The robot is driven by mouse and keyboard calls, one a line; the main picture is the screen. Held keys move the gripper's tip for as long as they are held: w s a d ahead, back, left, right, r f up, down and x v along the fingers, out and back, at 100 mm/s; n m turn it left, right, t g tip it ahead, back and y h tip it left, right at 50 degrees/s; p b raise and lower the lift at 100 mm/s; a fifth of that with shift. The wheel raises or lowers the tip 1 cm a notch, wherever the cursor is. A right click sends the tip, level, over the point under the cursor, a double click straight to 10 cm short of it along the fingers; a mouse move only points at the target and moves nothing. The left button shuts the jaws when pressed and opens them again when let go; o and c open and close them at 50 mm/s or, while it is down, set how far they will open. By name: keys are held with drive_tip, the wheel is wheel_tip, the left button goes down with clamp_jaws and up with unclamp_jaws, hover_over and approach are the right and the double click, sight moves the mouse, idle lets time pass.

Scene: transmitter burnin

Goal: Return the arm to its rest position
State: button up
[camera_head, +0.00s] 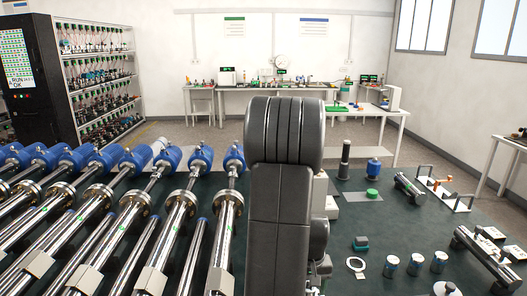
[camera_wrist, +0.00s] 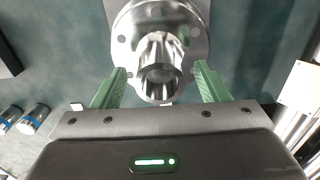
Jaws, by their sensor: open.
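My arm (camera_head: 282,190) stands upright in the middle of the head view and hides part of the bench behind it. My gripper cannot be made out there. In the wrist view my gripper (camera_wrist: 160,72) shows two green fingers spread wide apart. A shiny metal part with a round bolted flange and a narrower neck (camera_wrist: 160,55) lies between and beyond the fingers. Gaps show between each finger and the neck, and nothing is gripped. How far the flange is from the fingertips is unclear.
A dark green bench top (camera_head: 405,225) carries several small parts at right, including a blue-topped cylinder (camera_head: 374,169) and a green disc (camera_head: 372,193). Rows of metal transmitters with blue heads (camera_head: 201,158) crowd the left. A black cabinet (camera_head: 30,75) stands back left.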

wheel_tip(320, 180, down, 2)
drive_tip(key=shift+f, duration=0.25)
drive_tip(key=shift+r, duration=0.1)
drive_tip(key=shift+r, duration=0.15)
wheel_tip(320, 180, up, 14)
wheel_tip(320, 180, down, 14)
drive_tip(key=shift+s+f, duration=0.1)
drive_tip(key=shift+f, duration=0.1)
wheel_tip(320, 180, up, 2)
drive_tip(key=shift+r+p, duration=0.1)
drive_tip(key=shift+p, duration=1)
drive_tip(key=shift+r+p, duration=0.2)
drive_tip(key=shift+p, duration=0.25)
drive_tip(key=shift+r+p, duration=1.3)
drive_tip(key=shift+r, duration=0.65)
